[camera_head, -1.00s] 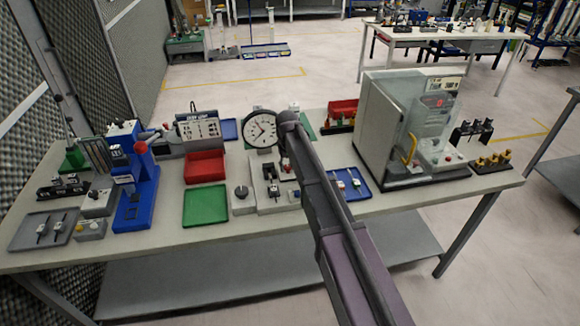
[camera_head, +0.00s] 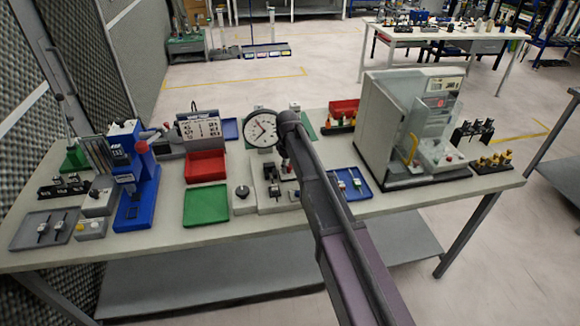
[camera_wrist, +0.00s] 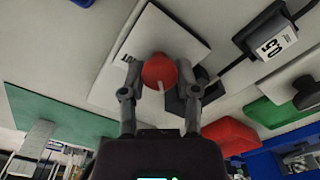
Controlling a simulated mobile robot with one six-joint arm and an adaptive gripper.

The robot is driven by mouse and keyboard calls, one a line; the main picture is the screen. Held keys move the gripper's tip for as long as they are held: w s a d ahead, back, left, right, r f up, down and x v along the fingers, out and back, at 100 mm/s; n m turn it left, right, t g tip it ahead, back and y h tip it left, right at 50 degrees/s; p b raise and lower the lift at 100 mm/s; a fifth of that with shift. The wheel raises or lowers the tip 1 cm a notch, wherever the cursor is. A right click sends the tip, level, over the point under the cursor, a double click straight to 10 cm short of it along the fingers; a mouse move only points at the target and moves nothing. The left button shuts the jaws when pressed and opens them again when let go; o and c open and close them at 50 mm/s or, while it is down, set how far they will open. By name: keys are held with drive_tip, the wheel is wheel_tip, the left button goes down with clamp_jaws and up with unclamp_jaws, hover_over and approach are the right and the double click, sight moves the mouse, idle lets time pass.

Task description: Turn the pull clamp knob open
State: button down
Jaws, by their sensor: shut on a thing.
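A round red knob (camera_wrist: 160,71) with a pale line on its near side shows in the wrist view, over a light plate (camera_wrist: 178,42). I take it to be the pull clamp knob. My gripper (camera_wrist: 159,68) has one finger on each side of the knob and is shut on it. The fingers partly cover the plate. In the head view, the clamp's pale base plate (camera_head: 268,206) lies on the bench below the round dial (camera_head: 261,128). My arm hides part of that station, and the knob is not clear there.
In the head view, a green tray (camera_head: 205,205) and red bin (camera_head: 206,166) stand left of the station. A blue tray (camera_head: 349,184) is right of my arm, with a large grey machine (camera_head: 385,125) beyond. A dark block marked 05 (camera_wrist: 277,45) is at upper right in the wrist view.

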drive_tip(key=shift+w+d, duration=0.1)
drive_tip(key=shift+d, duration=0.05)
drive_tip(key=shift+c, duration=1.7)
unclamp_jaws()
drive_tip(key=s+d+m, duration=0.2)
drive_tip(key=s+d, duration=0.2)
drive_tip(key=d, duration=0.1)
drive_tip(key=s+d+m, duration=0.1)
drive_tip(key=s+d, duration=0.4)
drive_tip(key=s+d+m, duration=0.2)
drive_tip(key=s+d, duration=0.2)
drive_tip(key=shift+s+d+m, duration=0.3)
drive_tip(key=shift+d, duration=0.1)
drive_tip(key=s+d+m, duration=0.5)
drive_tip(key=s+d, duration=0.4)
drive_tip(key=s, duration=0.3)
drive_tip(key=shift+s, duration=0.3)
